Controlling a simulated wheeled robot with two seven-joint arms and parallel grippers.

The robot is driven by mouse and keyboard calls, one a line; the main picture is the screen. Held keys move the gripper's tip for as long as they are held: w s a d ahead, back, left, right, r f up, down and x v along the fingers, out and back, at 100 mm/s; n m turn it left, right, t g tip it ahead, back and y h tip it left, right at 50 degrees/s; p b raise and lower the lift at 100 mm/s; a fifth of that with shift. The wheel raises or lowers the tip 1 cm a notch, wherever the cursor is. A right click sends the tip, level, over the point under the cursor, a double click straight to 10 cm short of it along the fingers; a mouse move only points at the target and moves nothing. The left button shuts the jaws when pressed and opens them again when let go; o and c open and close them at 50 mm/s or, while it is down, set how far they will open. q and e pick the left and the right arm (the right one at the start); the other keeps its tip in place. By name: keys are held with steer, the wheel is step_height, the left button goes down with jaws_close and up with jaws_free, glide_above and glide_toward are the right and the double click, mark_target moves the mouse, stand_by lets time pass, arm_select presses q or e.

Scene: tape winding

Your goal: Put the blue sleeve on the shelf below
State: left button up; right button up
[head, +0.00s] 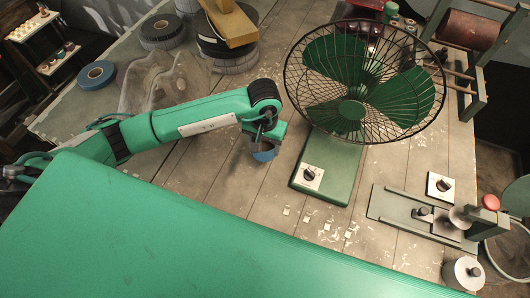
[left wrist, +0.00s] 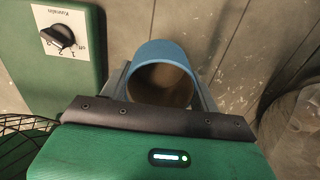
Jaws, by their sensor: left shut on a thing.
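The blue sleeve (head: 264,154) is a short blue tube with a brownish inside. My left gripper (head: 262,146) is shut on it, over the wooden table beside the green fan base. In the left wrist view the sleeve (left wrist: 162,72) sits between the two fingers of the gripper (left wrist: 162,88), with its open end facing the camera. I cannot tell whether it touches the table. My right gripper is not in view. A small shelf (head: 52,62) with little items on it stands at the far left, beyond the table edge; I cannot tell whether it is the task's shelf.
A caged green fan (head: 352,110) stands right of the gripper. A blue tape roll (head: 96,74), dark rolls (head: 162,32) and a translucent curved piece (head: 166,84) lie at the back left. A metal fixture (head: 424,214) is at the right. Table planks (head: 228,178) left of the sleeve are bare.

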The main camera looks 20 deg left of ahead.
mark_target(264, 157)
arm_select(q)
steer(key=shift+f+p, duration=0.65)
steer(key=shift+f, duration=2.9)
steer(key=shift+f, duration=0.15)
steer(key=o, duration=0.9)
steer(key=shift+o, duration=0.2)
